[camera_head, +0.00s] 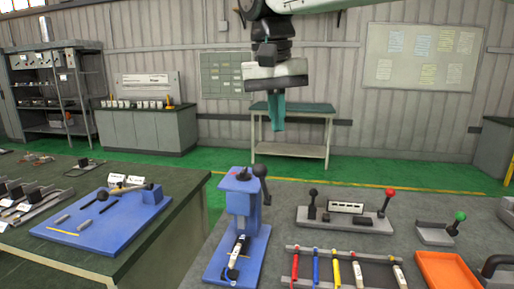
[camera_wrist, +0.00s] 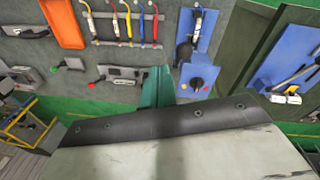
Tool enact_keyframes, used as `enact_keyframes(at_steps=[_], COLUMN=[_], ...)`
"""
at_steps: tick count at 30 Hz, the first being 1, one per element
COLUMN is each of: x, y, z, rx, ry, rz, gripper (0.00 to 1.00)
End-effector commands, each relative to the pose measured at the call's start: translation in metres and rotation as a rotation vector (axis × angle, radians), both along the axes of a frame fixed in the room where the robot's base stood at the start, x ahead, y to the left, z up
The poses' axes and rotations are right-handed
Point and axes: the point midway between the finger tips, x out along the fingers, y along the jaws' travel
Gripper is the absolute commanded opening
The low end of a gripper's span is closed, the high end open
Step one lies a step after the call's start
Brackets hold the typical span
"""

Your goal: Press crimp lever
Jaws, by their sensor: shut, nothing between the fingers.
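A blue press (camera_head: 240,208) stands on the grey bench, with a black ball-ended lever (camera_head: 263,177) raised on its right side. I take this lever for the crimp lever, though no label confirms it. A white-bodied part with dark ends (camera_head: 236,256) lies on the press's blue base. In the wrist view the press (camera_wrist: 196,80) and its black lever ball (camera_wrist: 184,52) lie just right of my fingers. My gripper (camera_head: 277,127) has teal fingers pointing down, shut and empty. It hangs above and beyond the press, apart from the lever. The wrist view shows the fingertips (camera_wrist: 160,72) too.
Right of the press are a rack of coloured rods (camera_head: 345,270), a fixture with black and red ball levers (camera_head: 345,218), a green-ball lever fixture (camera_head: 438,234) and an orange tray (camera_head: 447,272). A dark green table (camera_head: 150,240) with a blue tool board (camera_head: 105,222) stands left.

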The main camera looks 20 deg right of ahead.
Motion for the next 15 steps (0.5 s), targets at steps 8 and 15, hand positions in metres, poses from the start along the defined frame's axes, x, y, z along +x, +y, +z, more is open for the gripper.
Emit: enact_keyframes(at_steps=[8,15], x=[0.066,0.075], y=[0.027,0.031], z=[0.047,0.054], rx=[-0.042,-0.049], ry=[-0.001,-0.003], rz=[-0.128,-0.154], gripper=[0.0,0.0])
